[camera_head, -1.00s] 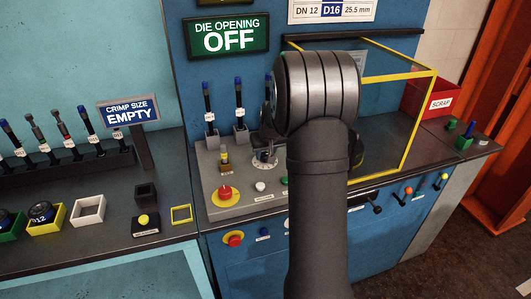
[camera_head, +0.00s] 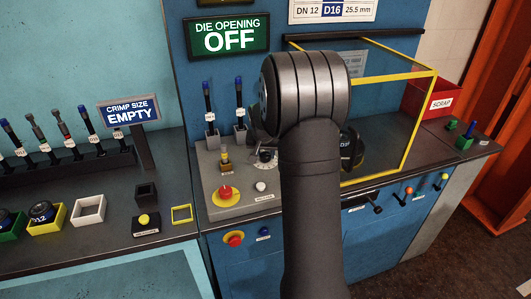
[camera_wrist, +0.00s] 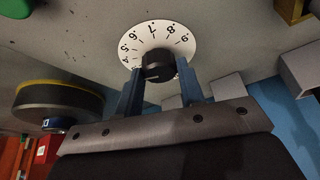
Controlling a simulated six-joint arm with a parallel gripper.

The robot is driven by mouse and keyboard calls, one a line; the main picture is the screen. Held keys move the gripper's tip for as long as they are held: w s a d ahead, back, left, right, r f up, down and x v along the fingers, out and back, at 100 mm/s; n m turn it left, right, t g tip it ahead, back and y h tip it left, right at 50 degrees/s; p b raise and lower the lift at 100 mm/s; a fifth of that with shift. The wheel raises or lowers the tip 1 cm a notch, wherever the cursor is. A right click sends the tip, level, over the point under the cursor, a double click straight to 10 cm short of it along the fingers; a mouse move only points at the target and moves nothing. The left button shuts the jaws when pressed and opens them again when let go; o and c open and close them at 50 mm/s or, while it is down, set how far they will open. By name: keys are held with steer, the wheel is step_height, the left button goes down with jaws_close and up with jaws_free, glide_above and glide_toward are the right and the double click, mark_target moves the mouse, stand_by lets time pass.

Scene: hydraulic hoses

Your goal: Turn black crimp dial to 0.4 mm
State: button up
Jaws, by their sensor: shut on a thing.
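The black crimp dial (camera_wrist: 158,65) is a round knob in the middle of a white scale plate (camera_wrist: 178,33). Numbers from 4 to 9 can be read around the plate in the wrist view; its lower part is hidden by my gripper. My gripper (camera_wrist: 160,76) is shut on the knob, one blue-grey finger on each side. I cannot read the exact setting. In the head view, the scale plate (camera_head: 264,158) shows at the left edge of my arm, which hides part of it and my fingers. The die opening display (camera_head: 229,35) reads OFF.
A yellow-framed clear guard (camera_head: 405,125) stands to the right. The crimp size display (camera_head: 129,111) reads EMPTY.

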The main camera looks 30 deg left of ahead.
steer(key=shift+m+h, duration=0.3)
steer(key=shift+m, duration=0.3)
steer(key=o, duration=1)
steer(key=v, duration=1.7)
steer(key=shift+s+r, duration=0.2)
steer(key=x, duration=1.7)
steer(key=shift+w+f, duration=0.2)
